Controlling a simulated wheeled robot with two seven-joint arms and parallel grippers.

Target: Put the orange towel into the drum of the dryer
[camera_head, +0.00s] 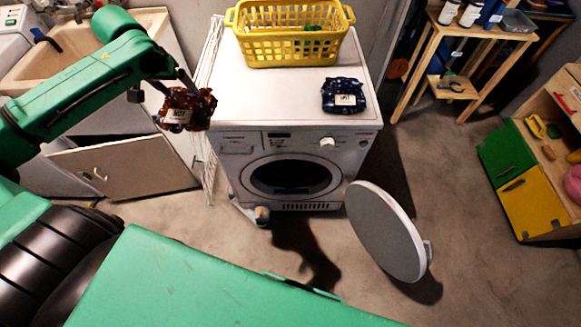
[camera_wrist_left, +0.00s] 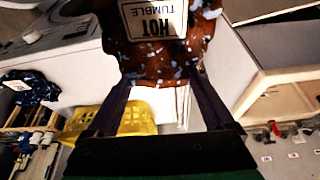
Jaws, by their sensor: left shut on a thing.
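A crumpled rusty orange-brown towel (camera_head: 190,105) with light spots and a white label hangs in my left gripper (camera_head: 185,88), in front of the dryer's upper left corner. The left wrist view also shows the towel (camera_wrist_left: 165,60), its label reading "HOT TUMBLE", between the two fingers of the left gripper (camera_wrist_left: 165,85). The white dryer (camera_head: 240,150) stands in the middle. Its round door (camera_head: 385,230) is swung open to the right. The drum opening (camera_head: 290,177) is dark, with something bluish low inside it. My right gripper is not in view.
A yellow basket (camera_head: 290,48) and a dark blue folded cloth (camera_head: 343,95) sit on the dryer top. A sink cabinet (camera_head: 120,165) with an open door is at left. A wooden shelf (camera_head: 455,70) and a colourful cabinet (camera_head: 520,190) stand at right. The floor before the dryer is mostly clear.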

